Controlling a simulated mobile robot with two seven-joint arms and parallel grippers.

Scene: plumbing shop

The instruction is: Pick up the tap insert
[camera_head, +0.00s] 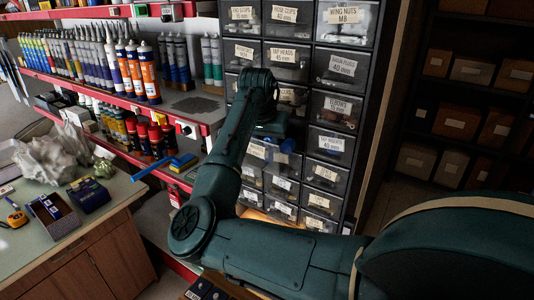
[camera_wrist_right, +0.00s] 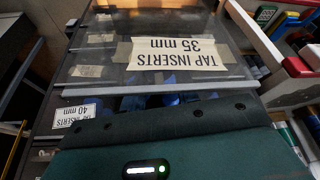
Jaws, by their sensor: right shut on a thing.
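In the right wrist view, a drawer (camera_wrist_right: 100,72) with an upside-down "TAP INSERTS 35 mm" label stands open, and blue pieces (camera_wrist_right: 165,100) show inside, behind its front edge. My right gripper's housing (camera_wrist_right: 160,140) covers the lower part of that view and hides its fingertips. In the head view, my right arm reaches to the drawer cabinet and my right gripper (camera_head: 272,128) is over the open drawer, partly hidden by my wrist. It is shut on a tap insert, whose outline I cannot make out. A bit of blue (camera_head: 288,145) shows beside it. My left gripper is out of view.
The drawer cabinet (camera_head: 342,68) has several closed, labelled drawers around the open one. A red-edged shelf (camera_head: 200,104) with tubes stands left of my arm. A counter (camera_head: 60,245) with boxes is at the lower left. Dark shelves with cartons (camera_head: 457,122) are at right.

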